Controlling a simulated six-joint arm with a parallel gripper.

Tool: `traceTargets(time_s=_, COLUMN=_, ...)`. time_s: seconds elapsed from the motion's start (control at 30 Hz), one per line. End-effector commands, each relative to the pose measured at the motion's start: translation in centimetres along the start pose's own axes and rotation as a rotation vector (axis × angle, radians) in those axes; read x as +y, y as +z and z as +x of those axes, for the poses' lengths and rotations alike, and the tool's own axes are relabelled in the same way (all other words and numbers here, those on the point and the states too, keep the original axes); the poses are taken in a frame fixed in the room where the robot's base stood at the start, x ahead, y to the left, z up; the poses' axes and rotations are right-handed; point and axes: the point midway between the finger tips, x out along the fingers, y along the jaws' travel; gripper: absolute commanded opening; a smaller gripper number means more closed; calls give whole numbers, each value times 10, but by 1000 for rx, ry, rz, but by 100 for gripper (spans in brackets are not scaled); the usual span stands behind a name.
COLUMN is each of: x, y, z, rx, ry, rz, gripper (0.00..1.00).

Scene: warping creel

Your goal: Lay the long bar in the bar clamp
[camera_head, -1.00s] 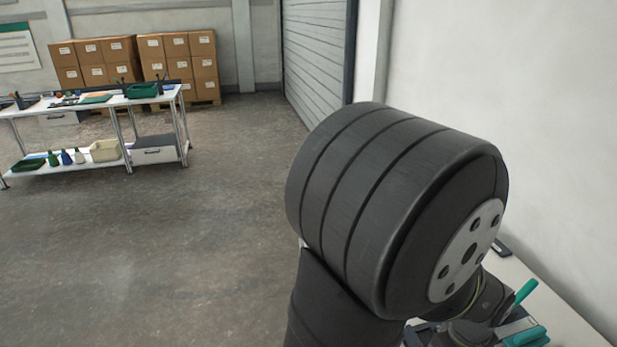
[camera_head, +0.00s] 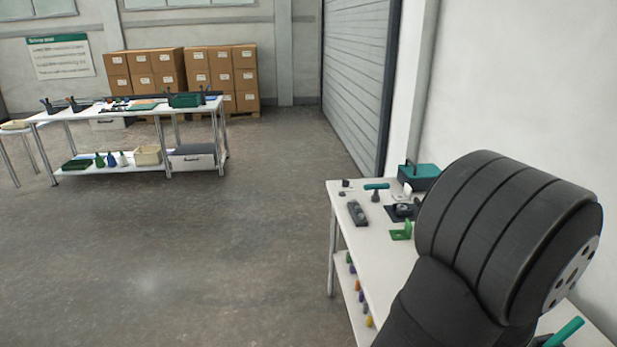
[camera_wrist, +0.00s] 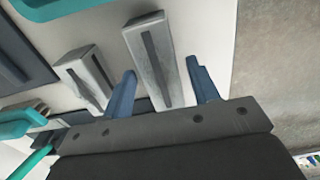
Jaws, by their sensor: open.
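In the wrist view, a grey metal bar (camera_wrist: 150,58) with a dark slot along its face lies on the white table. It is the longer of two such bars, and I take it as the long bar. A shorter slotted bar (camera_wrist: 84,76) lies to its left. My gripper (camera_wrist: 162,68) is open, with its blue fingers on either side of the longer bar; whether they touch it I cannot tell. I cannot clearly make out the bar clamp. In the head view my arm hides part of the table, and the gripper does not show.
The white table (camera_head: 345,262) at right carries a dark block (camera_head: 357,213), a teal-handled piece (camera_head: 376,190), a green bracket (camera_head: 401,232) and a teal box (camera_head: 419,177). Teal parts crowd the left of the wrist view. A far bench (camera_head: 140,110) stands across open floor.

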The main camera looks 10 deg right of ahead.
Motion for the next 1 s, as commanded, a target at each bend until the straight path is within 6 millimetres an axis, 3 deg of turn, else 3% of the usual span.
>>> traceTargets(time_s=0.17, x=0, y=0, z=0, rx=0, ry=0, rz=0, gripper=55)
traceTargets(time_s=0.4, x=0, y=0, z=0, rx=0, ry=0, rz=0, gripper=9)
traceTargets(time_s=0.63, x=1, y=0, z=-5, rx=1, ry=2, rz=0, gripper=8)
traceTargets(time_s=1.0, x=0, y=0, z=-30, rx=0, ry=1, rz=0, gripper=8)
